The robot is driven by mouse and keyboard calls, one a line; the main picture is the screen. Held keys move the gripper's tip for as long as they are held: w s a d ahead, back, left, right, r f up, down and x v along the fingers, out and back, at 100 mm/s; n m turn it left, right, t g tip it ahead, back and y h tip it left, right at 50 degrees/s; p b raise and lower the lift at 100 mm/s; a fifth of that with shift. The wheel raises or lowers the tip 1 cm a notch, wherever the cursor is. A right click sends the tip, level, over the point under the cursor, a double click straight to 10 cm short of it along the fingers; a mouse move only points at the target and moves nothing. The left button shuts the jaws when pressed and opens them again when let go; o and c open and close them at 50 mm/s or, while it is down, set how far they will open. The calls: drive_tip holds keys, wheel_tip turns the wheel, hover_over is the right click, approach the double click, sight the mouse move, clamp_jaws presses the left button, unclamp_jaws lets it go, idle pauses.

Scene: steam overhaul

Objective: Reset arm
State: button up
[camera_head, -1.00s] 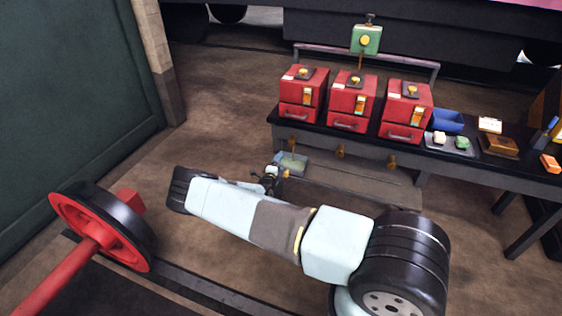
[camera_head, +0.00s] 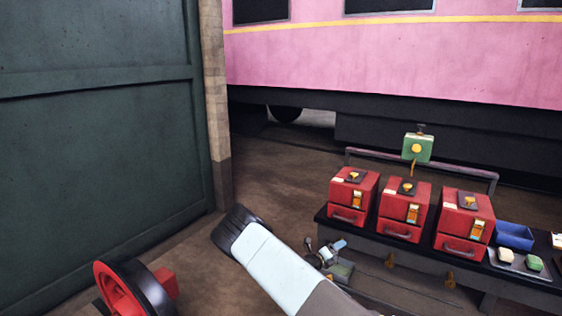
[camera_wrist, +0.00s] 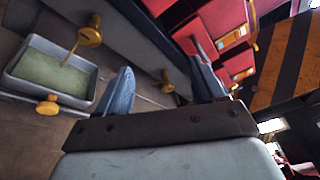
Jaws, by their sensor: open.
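My gripper (camera_wrist: 160,85) shows in the wrist view with its two blue-grey fingers spread apart and nothing between them. In the head view my pale arm (camera_head: 275,265) rises from the bottom edge toward the upper left. Part of my gripper (camera_head: 327,252) shows just right of the arm, in front of the bench; its fingers are too small there to read.
Three red boxes (camera_head: 405,212) stand on a dark bench (camera_head: 335,222), with a green box (camera_head: 417,148) behind and a blue bin (camera_head: 514,236) at right. A grey tray of green liquid (camera_wrist: 50,68) is below. A red wheel (camera_head: 128,290) stands lower left.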

drive_tip(key=s+d+r+m+g+y, duration=0.25)
drive_tip(key=s+r+m, duration=0.35)
drive_tip(key=r+m, duration=0.3)
drive_tip(key=s+d+r+m+g+y, duration=0.1)
drive_tip(key=s+d+r+m+g, duration=0.25)
drive_tip(key=s+r+m, duration=0.55)
drive_tip(key=s+d+r+m+g+y, duration=0.1)
drive_tip(key=s+d+r+m+g, duration=0.25)
drive_tip(key=r, duration=0.85)
drive_tip(key=s+a+r+m+y, duration=0.4)
drive_tip(key=s+r+m+y, duration=0.2)
drive_tip(key=s+r+m, duration=0.65)
drive_tip(key=s+a+r+m+t+y, duration=0.1)
drive_tip(key=s+a+r+m+t, duration=0.1)
drive_tip(key=s, duration=0.7)
drive_tip(key=s+a+r+m+t+y, duration=0.2)
drive_tip(key=s+r, duration=0.3)
drive_tip(key=s, duration=0.5)
drive_tip(key=shift+s+a, duration=0.3)
drive_tip(key=shift+a, duration=0.5)
